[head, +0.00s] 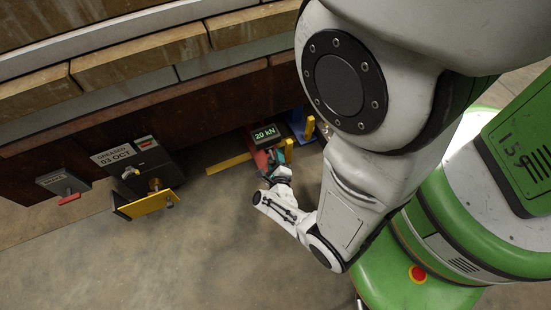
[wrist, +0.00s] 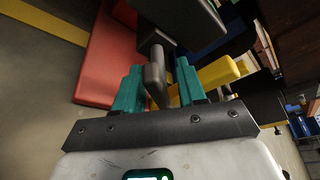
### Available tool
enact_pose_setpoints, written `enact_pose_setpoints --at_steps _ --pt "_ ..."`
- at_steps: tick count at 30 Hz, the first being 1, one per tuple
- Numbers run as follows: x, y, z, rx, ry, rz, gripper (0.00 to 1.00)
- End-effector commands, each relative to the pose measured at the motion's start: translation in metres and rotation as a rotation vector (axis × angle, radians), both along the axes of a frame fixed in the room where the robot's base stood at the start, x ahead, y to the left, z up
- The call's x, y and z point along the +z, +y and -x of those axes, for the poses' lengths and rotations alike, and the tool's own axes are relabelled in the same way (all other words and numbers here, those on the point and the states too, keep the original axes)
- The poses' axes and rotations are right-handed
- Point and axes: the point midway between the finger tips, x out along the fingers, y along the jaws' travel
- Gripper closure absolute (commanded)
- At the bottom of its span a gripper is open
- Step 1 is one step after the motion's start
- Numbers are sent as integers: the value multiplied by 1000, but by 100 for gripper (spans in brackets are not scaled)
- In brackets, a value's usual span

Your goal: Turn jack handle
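The jack shows in the head view as a red base (head: 261,161) under a dark display (head: 265,134) reading "20 kN". The red base (wrist: 105,62) fills the upper left of the wrist view. A bent grey metal handle (wrist: 155,76) hangs below a dark block (wrist: 180,20) there. My gripper (wrist: 159,68) has teal fingers on either side of the handle. A gap shows between the handle and the right finger, so the fingers look open around it. In the head view my gripper (head: 281,160) is at the jack's front, and the handle is hidden.
A yellow bar (head: 228,163) lies left of the jack. Yellow posts (head: 310,126) and a blue part (head: 297,127) stand at its right. A dark box labelled "03 OCT" (head: 112,155) with a yellow plate (head: 146,203) stands further left. The concrete floor in front is clear.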

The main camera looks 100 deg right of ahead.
Motion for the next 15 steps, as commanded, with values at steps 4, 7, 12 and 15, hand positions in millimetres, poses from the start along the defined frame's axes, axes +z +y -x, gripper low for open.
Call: enact_pose_setpoints --at_steps 4,7,12,15 --pt "0 0 0 -1 0 1 60" --pt "1 2 0 0 1 0 60" --pt "7 21 0 2 2 -2 60" --pt "12 40 -1 2 2 -3 60"
